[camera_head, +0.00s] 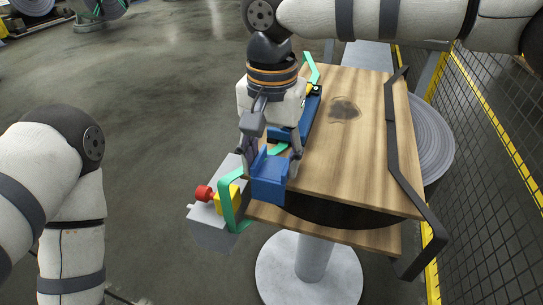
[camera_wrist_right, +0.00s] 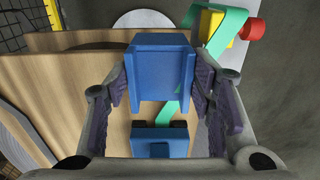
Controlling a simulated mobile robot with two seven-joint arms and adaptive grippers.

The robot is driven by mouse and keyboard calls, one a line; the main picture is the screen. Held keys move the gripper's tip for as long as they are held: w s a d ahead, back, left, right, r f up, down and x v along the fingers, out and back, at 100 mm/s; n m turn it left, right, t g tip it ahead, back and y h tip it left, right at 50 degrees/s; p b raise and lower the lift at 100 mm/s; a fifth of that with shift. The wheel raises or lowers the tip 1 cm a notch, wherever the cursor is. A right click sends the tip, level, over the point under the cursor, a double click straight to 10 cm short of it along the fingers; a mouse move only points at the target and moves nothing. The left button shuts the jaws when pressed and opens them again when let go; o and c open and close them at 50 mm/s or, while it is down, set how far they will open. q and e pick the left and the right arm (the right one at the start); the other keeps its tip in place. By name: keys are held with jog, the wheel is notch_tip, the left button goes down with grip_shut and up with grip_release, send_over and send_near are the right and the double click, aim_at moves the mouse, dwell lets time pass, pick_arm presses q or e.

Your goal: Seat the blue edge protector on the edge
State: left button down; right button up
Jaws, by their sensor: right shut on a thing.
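The blue edge protector (camera_head: 269,178) is an angled blue piece with raised side walls. My right gripper (camera_head: 270,168) is shut on it, with a finger on each side. It is at the near left edge of the wooden table (camera_head: 350,150); I cannot tell whether it touches that edge. In the right wrist view the protector (camera_wrist_right: 161,70) sits between the dark finger pads of the gripper (camera_wrist_right: 160,85), over the table's edge. A green strap (camera_head: 231,200) passes close beside it and is partly hidden by it. My left gripper is out of view.
A grey box (camera_head: 212,232) with a yellow block (camera_head: 234,197) and red knob (camera_head: 204,193) stands beside the protector. A blue bar (camera_head: 311,113) lies along the table's left edge. A dark band (camera_head: 391,130) crosses its right side. A mesh fence (camera_head: 490,120) stands at right.

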jog(key=shift+f, duration=0.2)
jog(key=o, duration=1.2)
jog(key=shift+o, duration=0.2)
